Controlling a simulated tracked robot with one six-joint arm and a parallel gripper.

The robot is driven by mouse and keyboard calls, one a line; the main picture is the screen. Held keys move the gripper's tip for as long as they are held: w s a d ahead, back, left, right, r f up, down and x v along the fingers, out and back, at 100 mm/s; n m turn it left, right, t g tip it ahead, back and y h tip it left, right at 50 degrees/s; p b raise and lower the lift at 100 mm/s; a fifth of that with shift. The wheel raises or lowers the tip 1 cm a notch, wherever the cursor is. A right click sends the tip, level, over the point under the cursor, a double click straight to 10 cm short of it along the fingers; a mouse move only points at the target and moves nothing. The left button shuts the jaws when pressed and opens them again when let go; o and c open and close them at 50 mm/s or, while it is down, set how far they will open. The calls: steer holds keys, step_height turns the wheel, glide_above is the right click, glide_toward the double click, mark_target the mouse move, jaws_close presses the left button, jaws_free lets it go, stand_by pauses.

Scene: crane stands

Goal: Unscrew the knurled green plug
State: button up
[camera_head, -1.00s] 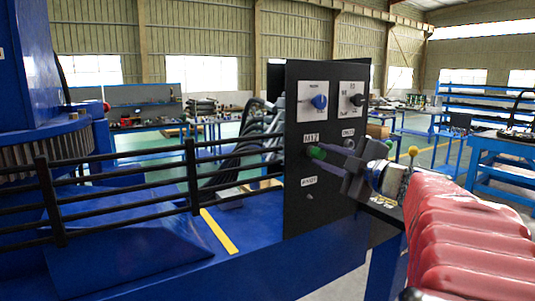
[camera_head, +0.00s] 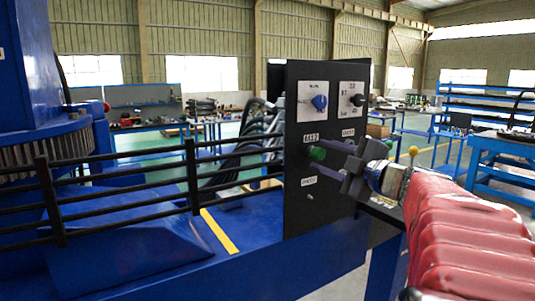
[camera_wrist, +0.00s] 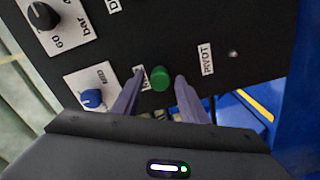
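The green knurled plug (camera_head: 317,153) sits on the face of the black upright panel (camera_head: 300,215). In the wrist view the plug (camera_wrist: 160,78) shows round, head-on, between my two fingertips. My gripper (camera_head: 326,154) comes from the right, its fingers pointing at the panel. In the wrist view my gripper (camera_wrist: 159,77) is open, with a dark gap on each side of the plug. The fingertips look close to the plug's level; I cannot tell how far they overlap it. Nothing is held.
A blue knob (camera_head: 319,102) and a black knob (camera_head: 357,100) on white plates are above the plug. A small metal stud (camera_wrist: 233,53) is beside the PIVOT label. Black rails (camera_head: 120,185) run left of the panel over a blue deck. A yellow-balled lever (camera_head: 412,151) stands near my arm.

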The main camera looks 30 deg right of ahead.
steer(key=m, duration=0.3)
steer(key=shift+m, duration=1.1)
steer(key=shift+m, duration=2.6)
steer(key=shift+m, duration=2.5)
